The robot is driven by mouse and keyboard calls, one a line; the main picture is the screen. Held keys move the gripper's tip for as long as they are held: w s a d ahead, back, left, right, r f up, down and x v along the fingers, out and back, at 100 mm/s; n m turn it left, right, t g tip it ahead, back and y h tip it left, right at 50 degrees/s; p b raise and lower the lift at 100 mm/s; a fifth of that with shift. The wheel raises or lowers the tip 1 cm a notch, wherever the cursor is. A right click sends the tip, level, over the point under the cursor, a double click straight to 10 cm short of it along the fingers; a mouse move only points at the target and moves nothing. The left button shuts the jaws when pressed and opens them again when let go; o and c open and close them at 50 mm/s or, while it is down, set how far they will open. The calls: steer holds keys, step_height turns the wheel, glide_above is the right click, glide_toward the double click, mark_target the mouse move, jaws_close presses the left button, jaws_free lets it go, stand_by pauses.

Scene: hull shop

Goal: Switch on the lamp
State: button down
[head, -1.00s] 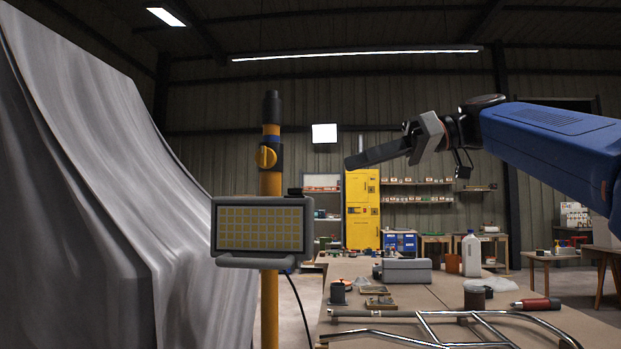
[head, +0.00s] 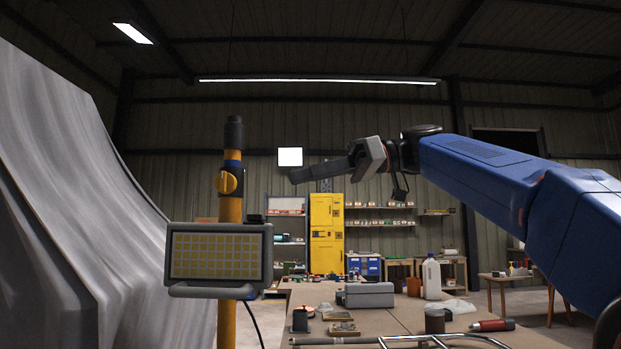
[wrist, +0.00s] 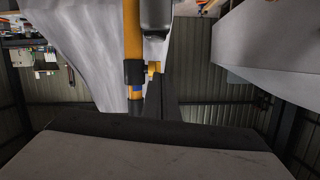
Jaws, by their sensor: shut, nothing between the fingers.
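The lamp (head: 220,256) is a grey-framed panel of pale yellow cells on a yellow post (head: 229,209) at the left of the head view. Its cells look unlit. A yellow knob (head: 226,182) sits on a dark collar on the post above the panel. My gripper (head: 292,178) is shut and empty, to the right of the knob and roughly level with it, apart from it in the head view. In the wrist view the knob (wrist: 154,68) shows just beyond the dark fingers (wrist: 153,92); I cannot tell whether they touch.
A grey draped cover (head: 70,200) stands close on the left. A bench (head: 390,322) below holds a metal tube frame, a grey case (head: 368,295), a white bottle (head: 431,278) and small parts. A yellow cabinet (head: 326,235) and shelves stand far back.

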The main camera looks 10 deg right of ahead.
glide_above(256, 218)
steer(key=w+d, duration=0.1)
steer(key=d, duration=0.2)
steer(key=shift+a+f, duration=0.2)
steer(key=shift+f, duration=0.65)
steer(key=f, duration=0.3)
steer(key=shift+s, duration=0.2)
steer(key=shift+f, duration=0.55)
